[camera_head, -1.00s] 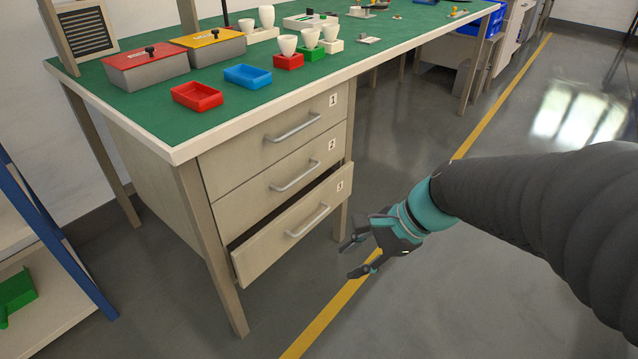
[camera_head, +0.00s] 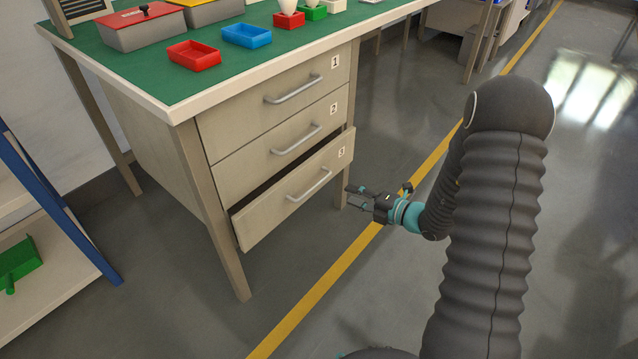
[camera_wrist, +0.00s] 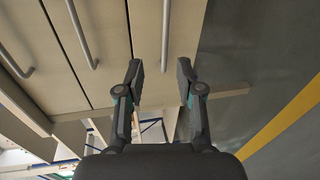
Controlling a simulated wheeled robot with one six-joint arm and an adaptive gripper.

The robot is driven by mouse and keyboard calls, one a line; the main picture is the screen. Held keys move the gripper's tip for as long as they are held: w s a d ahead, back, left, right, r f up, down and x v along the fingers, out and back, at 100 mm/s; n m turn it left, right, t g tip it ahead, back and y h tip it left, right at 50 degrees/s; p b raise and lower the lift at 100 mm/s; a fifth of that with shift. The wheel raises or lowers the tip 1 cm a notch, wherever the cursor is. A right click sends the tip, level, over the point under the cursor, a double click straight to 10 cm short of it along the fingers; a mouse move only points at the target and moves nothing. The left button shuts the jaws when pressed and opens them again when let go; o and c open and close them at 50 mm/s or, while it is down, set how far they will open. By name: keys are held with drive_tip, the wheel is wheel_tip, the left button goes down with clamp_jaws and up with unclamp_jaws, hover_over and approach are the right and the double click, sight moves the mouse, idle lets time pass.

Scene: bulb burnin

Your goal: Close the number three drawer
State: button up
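The number three drawer (camera_head: 262,214) is the lowest of three in the bench. It stands partly pulled out, with a dark gap along its top edge. Its bar handle (camera_head: 310,187) is grey. My gripper (camera_head: 352,197) is to the right of the drawer front, apart from it in the head view, with fingers spread and nothing between them. In the wrist view my gripper (camera_wrist: 160,75) shows two parted fingers, with a pale drawer front and a grey handle (camera_wrist: 166,35) beyond them. I cannot tell whether a finger touches the drawer.
Drawer one (camera_head: 270,107) and drawer two (camera_head: 275,155) are shut above. A bench leg (camera_head: 212,210) stands left of the drawers. Red (camera_head: 194,55) and blue (camera_head: 247,35) trays sit on the bench top. A blue-framed shelf (camera_head: 70,235) is at left. The floor in front is clear.

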sight(319, 182)
drive_tip(key=shift+m, duration=0.5)
drive_tip(key=x, duration=0.9)
drive_tip(key=w+d+f+x, duration=0.1)
drive_tip(key=x, duration=0.4)
drive_tip(key=shift+s, duration=0.1)
clamp_jaws()
